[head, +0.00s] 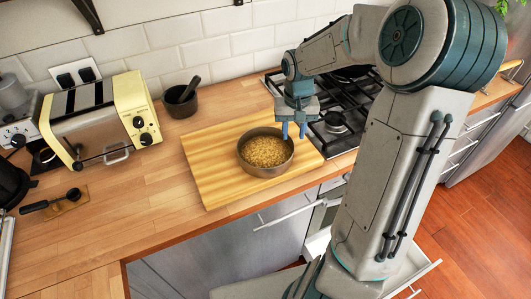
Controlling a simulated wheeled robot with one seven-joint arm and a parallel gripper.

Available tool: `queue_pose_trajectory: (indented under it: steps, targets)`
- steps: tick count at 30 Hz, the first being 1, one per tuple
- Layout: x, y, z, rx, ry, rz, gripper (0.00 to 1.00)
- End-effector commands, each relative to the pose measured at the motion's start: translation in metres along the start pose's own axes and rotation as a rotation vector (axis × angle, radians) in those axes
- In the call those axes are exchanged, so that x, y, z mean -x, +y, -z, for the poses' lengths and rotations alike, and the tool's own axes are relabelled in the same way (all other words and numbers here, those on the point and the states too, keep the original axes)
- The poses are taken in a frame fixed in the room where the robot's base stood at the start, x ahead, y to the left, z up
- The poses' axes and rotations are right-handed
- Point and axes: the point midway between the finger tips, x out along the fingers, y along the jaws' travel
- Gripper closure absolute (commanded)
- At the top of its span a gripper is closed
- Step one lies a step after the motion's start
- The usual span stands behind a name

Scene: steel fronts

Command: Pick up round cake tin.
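The round cake tin (249,168) is a dark metal pan filled with a golden, grainy-looking content. It sits upright on a light wooden cutting board (211,184) on the counter. My gripper (293,131) points down above the tin's right rear rim, its two blue fingers spread apart. The fingertips appear near the rim; I cannot tell whether they touch it or how high they are. The gripper holds nothing that I can see.
A cream toaster (103,118) stands to the left. A dark mortar with pestle (181,101) is behind the board. A gas hob (335,125) lies right of the board, partly behind my arm. A dark tool (50,202) lies at left. The front-left counter is clear.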

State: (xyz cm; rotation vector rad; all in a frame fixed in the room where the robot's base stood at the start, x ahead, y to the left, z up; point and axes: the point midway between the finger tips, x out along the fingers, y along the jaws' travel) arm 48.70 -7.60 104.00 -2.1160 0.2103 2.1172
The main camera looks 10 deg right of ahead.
Motion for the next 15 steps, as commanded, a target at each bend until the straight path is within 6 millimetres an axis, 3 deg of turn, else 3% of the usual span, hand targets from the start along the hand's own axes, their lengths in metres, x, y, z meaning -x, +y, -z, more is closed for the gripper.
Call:
queue_pose_trajectory:
  steps: [8,15]
  targets:
    - [-0.019,0.001,-0.001,0.002,-0.003,0.001,0.68]
    - [-0.051,0.002,-0.002,0.002,-0.002,0.001,0.68]
